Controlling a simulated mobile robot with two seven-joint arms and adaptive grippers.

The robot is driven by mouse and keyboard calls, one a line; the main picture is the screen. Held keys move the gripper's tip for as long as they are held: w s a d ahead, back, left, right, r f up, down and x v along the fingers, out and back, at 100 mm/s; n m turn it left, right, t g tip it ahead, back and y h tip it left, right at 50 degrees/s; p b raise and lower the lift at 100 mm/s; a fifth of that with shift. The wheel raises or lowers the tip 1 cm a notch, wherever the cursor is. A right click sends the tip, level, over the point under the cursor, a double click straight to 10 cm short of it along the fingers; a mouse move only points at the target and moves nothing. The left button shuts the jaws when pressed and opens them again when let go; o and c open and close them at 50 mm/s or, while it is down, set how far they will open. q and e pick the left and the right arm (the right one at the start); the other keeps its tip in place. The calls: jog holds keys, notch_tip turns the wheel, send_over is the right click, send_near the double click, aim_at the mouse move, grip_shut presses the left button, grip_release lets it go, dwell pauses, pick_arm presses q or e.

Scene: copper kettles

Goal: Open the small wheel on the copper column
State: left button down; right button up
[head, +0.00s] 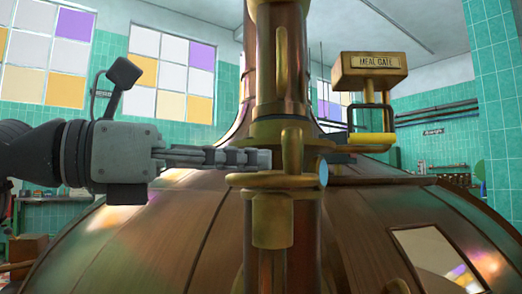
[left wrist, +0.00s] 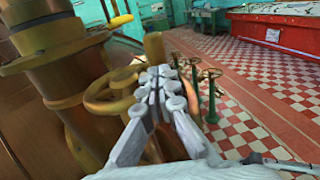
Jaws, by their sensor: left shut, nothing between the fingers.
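The copper column (head: 284,250) stands upright in the middle of the head view. The small brass wheel (head: 240,180) lies nearly flat at its front, seen almost edge-on. In the left wrist view the wheel (left wrist: 92,103) is a ring beside the column (left wrist: 50,75). A brass upright peg (head: 292,150) rises at the wheel; it also shows in the left wrist view (left wrist: 153,45). My left gripper (head: 268,159) reaches in from the left, just above the wheel. Its fingers (left wrist: 157,78) are shut and empty, close to the peg. Whether they touch it I cannot tell. My right gripper is out of view.
A "MEAL GATE" box (head: 369,66) with a yellow-gripped handle (head: 372,139) stands right of the column. The large copper kettle dome (head: 150,235) spreads behind. In the left wrist view, green valve stands (left wrist: 211,95) rise from the checkered floor (left wrist: 265,100).

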aim_at(287, 161)
pick_arm(q)
jog(key=shift+x, duration=0.9)
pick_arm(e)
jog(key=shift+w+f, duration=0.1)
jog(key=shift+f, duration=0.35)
pick_arm(q)
jog(key=shift+d, duration=0.35)
jog(key=shift+w+d, duration=0.15)
jog(key=shift+d, duration=0.25)
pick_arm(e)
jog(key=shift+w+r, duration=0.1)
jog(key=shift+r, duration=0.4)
